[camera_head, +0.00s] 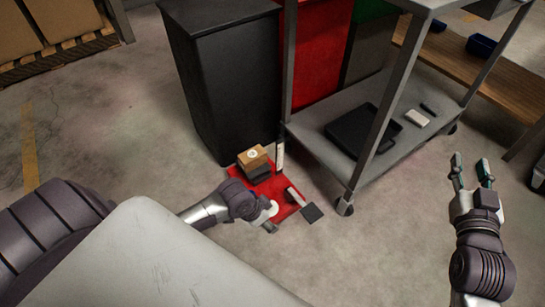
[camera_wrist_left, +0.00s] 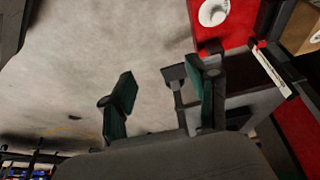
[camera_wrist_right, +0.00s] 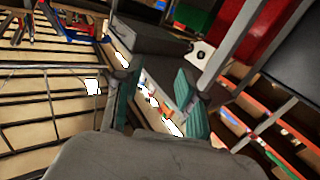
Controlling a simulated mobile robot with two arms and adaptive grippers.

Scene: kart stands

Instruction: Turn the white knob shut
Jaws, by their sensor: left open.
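A white round knob (camera_head: 273,208) sits on a red panel (camera_head: 264,190) low by the floor, partly covered by my left gripper. In the left wrist view, the white disc (camera_wrist_left: 213,12) shows on the red panel at the top edge, beyond the right finger. My left gripper (camera_head: 269,226) is beside the knob; its fingers are small and partly hidden in the head view. The left wrist view shows the fingers (camera_wrist_left: 163,95) apart with nothing between them. My right gripper (camera_head: 471,170) is open and empty, raised at the right, far from the knob.
A grey cart (camera_head: 310,133) stands behind, with a black tray (camera_head: 350,135) on its lower shelf. A dark bin (camera_head: 225,85) is to its left. A small cardboard box (camera_head: 252,158) and a dark square-ended piece (camera_head: 312,213) are by the panel.

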